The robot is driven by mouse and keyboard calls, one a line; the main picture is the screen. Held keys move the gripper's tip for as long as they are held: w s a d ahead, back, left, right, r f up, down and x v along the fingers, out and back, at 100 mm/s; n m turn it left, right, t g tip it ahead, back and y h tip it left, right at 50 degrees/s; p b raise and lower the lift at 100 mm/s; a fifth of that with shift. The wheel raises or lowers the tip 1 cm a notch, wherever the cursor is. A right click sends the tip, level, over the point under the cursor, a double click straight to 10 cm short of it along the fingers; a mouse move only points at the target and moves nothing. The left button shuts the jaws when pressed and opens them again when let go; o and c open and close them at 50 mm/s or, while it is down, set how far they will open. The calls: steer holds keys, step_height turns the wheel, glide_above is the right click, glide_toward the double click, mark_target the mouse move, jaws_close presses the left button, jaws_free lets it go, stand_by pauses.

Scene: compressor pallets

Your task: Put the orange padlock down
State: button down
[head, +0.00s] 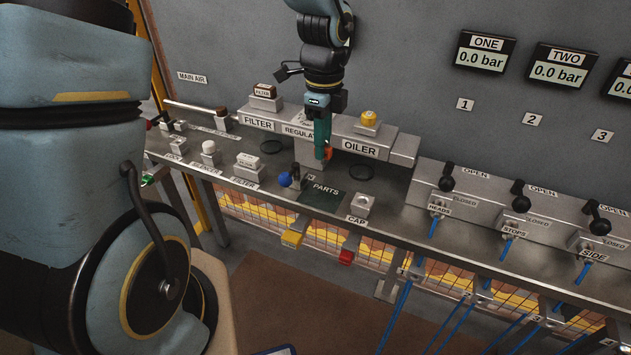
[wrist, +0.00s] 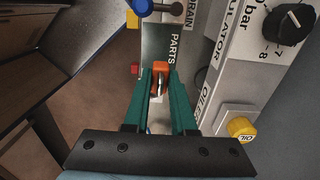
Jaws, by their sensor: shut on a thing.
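My gripper (head: 323,150) has green fingers and points down above the bench in the head view. It is shut on the orange padlock (head: 328,153), of which only a small part shows there. In the wrist view, the padlock (wrist: 161,66) sits between the fingertips of my gripper (wrist: 160,82), with its metal shackle towards the camera. The dark green mat marked PARTS (head: 318,199) lies on the bench below and nearer the front. The mat also shows beyond the padlock in the wrist view (wrist: 154,45).
A blue-knobbed drain valve (head: 285,180) stands at the mat's left edge. A grey CAP block (head: 362,205) stands to its right. The regulator and oiler housing (head: 345,140) is behind, with a yellow cap (head: 368,118). Black-handled valves (head: 446,183) line the right.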

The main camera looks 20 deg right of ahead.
step_height(320, 180, down, 10)
steer(key=shift+w+r+p, duration=0.1)
steer(key=shift+r+p, duration=0.05)
steer(key=shift+p, duration=0.4)
steer(key=c, duration=0.7)
jaws_free()
steer(key=shift+c, duration=0.2)
